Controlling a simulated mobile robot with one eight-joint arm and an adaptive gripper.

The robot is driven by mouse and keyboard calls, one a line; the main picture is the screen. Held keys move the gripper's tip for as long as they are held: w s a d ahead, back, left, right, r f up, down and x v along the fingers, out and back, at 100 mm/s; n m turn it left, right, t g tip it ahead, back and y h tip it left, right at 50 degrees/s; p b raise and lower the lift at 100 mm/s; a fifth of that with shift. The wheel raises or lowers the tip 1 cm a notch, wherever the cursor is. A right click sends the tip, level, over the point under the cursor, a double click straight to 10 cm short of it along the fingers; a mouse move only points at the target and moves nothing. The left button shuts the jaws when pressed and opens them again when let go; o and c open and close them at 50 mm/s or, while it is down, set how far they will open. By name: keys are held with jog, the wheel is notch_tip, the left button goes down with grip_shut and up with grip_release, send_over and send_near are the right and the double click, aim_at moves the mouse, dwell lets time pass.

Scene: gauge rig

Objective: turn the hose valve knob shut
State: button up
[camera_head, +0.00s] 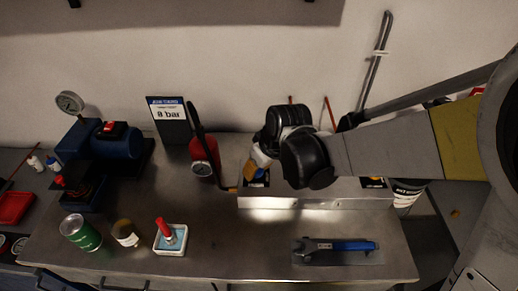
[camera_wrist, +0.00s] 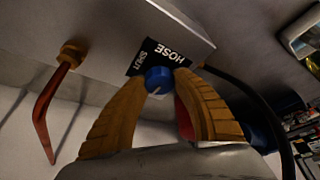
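The blue hose valve knob (camera_wrist: 158,79) sits on the face of a grey metal box, beside a dark label (camera_wrist: 165,54) reading HOSE and SHUT. A pale mark shows on the knob's lower side. In the wrist view the orange-brown fingers of my gripper (camera_wrist: 160,82) stand on both sides of the knob, with their tips against it. In the head view my gripper (camera_head: 256,166) is at the left end of the box (camera_head: 320,201). The knob is hidden there behind my wrist and fingers.
A copper-coloured bent lever (camera_wrist: 47,110) hangs left of the knob in the wrist view, and a black hose (camera_wrist: 262,105) runs at right. A red cylinder (camera_head: 205,152) with a gauge stands left of my gripper. A blue-handled wrench (camera_head: 340,246) lies in front of the box.

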jog(key=shift+m, duration=0.3)
jog(key=m+t+h, duration=0.1)
jog(key=m, duration=0.2)
jog(key=shift+m+h, duration=0.3)
jog(key=shift+m, duration=0.1)
jog(key=m+h, duration=0.1)
jog(key=m, duration=0.3)
jog(key=shift+m+h, duration=0.3)
jog(key=shift+h, duration=0.1)
jog(key=m+h, duration=0.1)
jog(key=m, duration=0.3)
jog(key=shift+h, duration=0.3)
jog(key=shift+m+g+h, duration=0.4)
jog(key=shift+m+h, duration=0.2)
jog(key=shift+m, duration=1.6)
jog(key=o, duration=1.2)
